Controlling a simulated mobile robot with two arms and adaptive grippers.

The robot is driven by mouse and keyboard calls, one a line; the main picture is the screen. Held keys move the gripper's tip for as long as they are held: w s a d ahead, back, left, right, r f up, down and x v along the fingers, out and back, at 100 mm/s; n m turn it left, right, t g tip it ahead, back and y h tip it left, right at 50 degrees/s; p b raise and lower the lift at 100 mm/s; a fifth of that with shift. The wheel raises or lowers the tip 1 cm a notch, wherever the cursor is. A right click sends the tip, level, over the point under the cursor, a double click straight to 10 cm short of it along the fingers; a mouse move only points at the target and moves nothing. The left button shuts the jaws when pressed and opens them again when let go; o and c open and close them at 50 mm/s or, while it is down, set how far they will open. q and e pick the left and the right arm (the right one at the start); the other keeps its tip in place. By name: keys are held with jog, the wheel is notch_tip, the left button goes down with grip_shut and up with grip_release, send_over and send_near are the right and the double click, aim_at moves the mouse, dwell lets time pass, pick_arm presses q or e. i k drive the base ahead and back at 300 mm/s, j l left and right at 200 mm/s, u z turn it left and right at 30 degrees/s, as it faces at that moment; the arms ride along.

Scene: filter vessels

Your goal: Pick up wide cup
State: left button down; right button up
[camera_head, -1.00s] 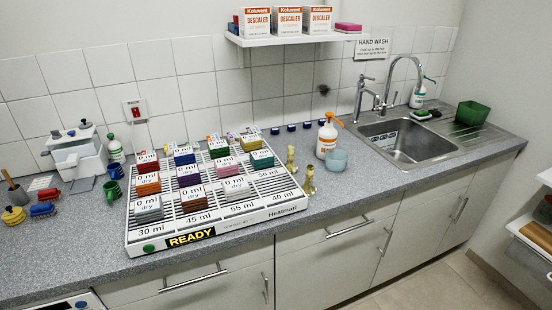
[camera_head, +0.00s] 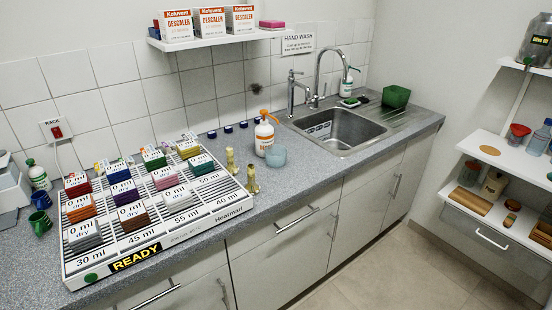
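Neither of my grippers is in view.
A white slatted rack (camera_head: 150,255) with several coloured blocks fills the counter's left. Two brass-coloured posts (camera_head: 252,180) stand between rack and cup. The sink (camera_head: 340,132) lies to the right. Shelves (camera_head: 500,150) stand at the far right, across open floor.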

aim_at(274, 162)
jog(key=i+l+u, duration=0.1)
jog(key=l, duration=0.3)
jog(key=i+l+u, duration=0.1)
jog(key=i+l, duration=0.15)
jog(key=l, duration=0.15)
jog(key=i+l+u, duration=0.1)
jog(key=l, duration=0.3)
jog(key=i+l, duration=0.15)
jog(key=l, duration=0.3)
jog(key=i+l+u, duration=0.15)
jog(key=l, duration=0.25)
